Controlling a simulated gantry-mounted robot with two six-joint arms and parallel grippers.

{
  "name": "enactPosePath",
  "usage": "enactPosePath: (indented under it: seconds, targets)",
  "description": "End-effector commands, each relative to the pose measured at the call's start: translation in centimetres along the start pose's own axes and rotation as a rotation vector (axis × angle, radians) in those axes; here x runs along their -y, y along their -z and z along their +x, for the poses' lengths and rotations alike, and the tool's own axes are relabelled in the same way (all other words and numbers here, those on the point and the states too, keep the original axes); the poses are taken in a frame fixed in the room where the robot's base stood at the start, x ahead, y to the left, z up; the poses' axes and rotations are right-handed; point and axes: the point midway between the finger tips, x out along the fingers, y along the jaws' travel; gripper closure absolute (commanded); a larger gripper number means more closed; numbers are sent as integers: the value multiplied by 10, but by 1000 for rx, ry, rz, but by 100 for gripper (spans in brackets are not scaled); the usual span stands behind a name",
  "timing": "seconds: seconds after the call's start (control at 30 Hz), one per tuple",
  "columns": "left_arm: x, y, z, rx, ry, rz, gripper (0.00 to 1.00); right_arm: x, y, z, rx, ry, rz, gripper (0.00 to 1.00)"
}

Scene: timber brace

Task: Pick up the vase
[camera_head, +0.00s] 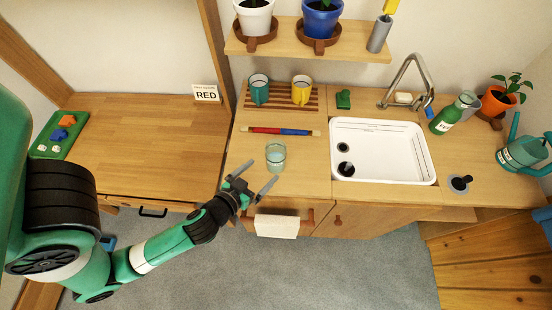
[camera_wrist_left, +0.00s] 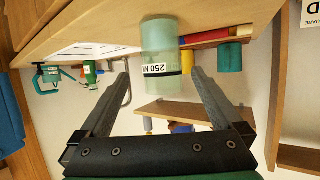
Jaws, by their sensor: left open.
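No thing is labelled as a vase. A slim grey cylinder (camera_head: 379,35) with a yellow top stands at the right end of the wall shelf and may be the vase. A translucent pale-green vessel (camera_head: 275,156) stands upright near the counter's front edge; in the left wrist view it (camera_wrist_left: 160,45) bears a "250 ML" label. My left gripper (camera_head: 261,171) is open and empty, just in front of this vessel. In the left wrist view the vessel shows beyond and between the fingertips (camera_wrist_left: 158,68). My right gripper is not in view.
Behind the vessel lie a red-and-blue bar (camera_head: 281,131) and a rack with a teal mug (camera_head: 259,89) and a yellow mug (camera_head: 301,89). A white sink (camera_head: 383,124) is to the right. A towel (camera_head: 277,226) hangs below the front edge. The left desk (camera_head: 145,140) is mostly clear.

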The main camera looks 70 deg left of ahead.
Motion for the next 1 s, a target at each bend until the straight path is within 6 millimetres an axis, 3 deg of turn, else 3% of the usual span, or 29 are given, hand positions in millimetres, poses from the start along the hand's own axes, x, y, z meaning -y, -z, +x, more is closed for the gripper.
enactPosePath:
  seconds: [0.13, 0.43, 0.7, 0.97, 1.0]
  targets:
    - [1, 1, 30, -2, 4, -2, 0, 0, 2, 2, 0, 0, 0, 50]
    - [0, 0, 47, -1, 1, 0, 0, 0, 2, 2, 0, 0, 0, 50]
    - [3, -2, 89, -2, 1, -1, 0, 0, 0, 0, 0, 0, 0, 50]
    - [2, -2, 93, 0, -1, 1, 0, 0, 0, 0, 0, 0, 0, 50]
    - [2, -2, 93, 0, -1, 1, 7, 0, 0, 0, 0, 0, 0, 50]
